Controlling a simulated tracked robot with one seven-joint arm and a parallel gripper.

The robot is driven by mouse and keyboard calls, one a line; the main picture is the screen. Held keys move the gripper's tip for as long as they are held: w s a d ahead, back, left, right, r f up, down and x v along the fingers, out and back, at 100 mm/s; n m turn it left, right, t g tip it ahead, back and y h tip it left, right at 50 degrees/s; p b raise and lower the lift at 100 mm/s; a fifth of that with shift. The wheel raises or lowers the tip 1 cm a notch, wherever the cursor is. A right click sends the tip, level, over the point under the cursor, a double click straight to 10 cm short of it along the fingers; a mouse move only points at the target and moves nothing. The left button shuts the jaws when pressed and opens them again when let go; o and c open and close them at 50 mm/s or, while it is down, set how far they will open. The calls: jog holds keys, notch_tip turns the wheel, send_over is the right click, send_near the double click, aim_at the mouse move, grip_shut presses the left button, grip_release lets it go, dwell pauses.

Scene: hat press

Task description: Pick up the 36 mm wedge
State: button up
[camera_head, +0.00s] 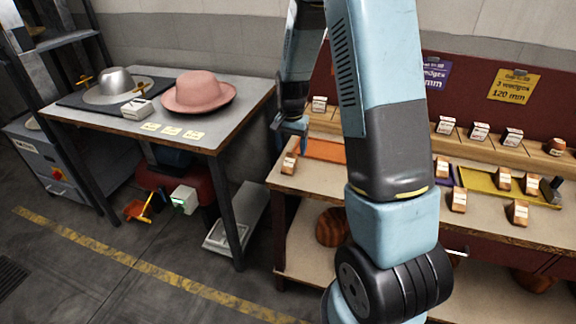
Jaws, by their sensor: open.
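Several small wooden wedges with white labels stand on the workbench at the right. One wedge (289,162) is at the bench's left front corner, and another wedge (319,104) is on the back shelf. More wedges (480,131) stand along the shelf and on the front part of the bench at the right. The labels are too small to read, so I cannot tell which is the 36 mm wedge. My gripper (284,122) is open, above and close to the left corner wedge in the picture. It appears empty. My arm hides the middle of the bench.
An orange mat (325,150) lies right of the corner wedge, and a yellow mat (482,181) is farther right. A purple sign and a yellow sign (513,86) reading 120 mm are on the backboard. A table (245,90) at left holds a pink hat (198,90) and metal hat form.

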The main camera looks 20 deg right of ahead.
aim_at(291, 155)
jog(key=shift+a+f, duration=0.1)
jog(key=shift+f, duration=2.7)
jog(key=c, duration=1.1)
jog(key=shift+o, duration=0.2)
